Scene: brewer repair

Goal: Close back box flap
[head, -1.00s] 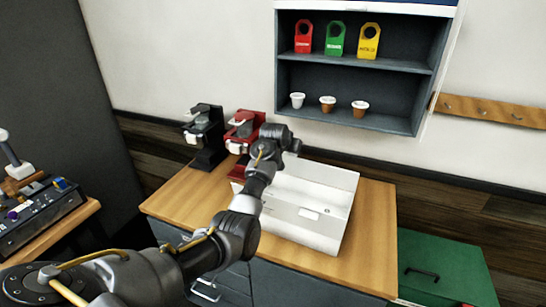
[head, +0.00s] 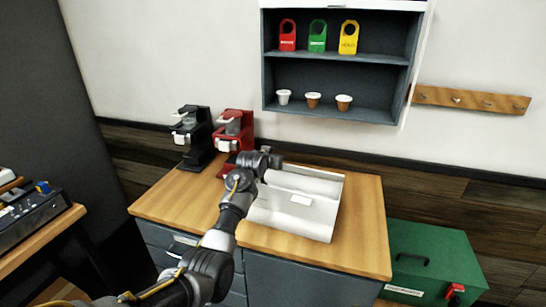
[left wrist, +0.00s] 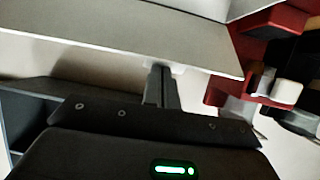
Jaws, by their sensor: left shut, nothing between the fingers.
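The white box (head: 290,218) sits on the wooden counter, with a small pale label on its near part. Its back flap (head: 305,182) leans inward over the box along the far side. My left gripper (left wrist: 160,85) is shut and empty. In the head view my left arm reaches over the box's left side, and the wrist is at its back left corner; the fingertips are hidden there. In the left wrist view a pale panel (left wrist: 120,38), seemingly the flap, lies right at the fingertips; I cannot tell whether they touch. My right gripper is not in view.
A red brewer (head: 235,130) and a black brewer (head: 190,135) stand at the counter's back left, close to my left wrist. A wall shelf (head: 335,103) holds cups and coloured tags. The counter's right side (head: 362,225) is clear. A green case (head: 435,250) stands at lower right.

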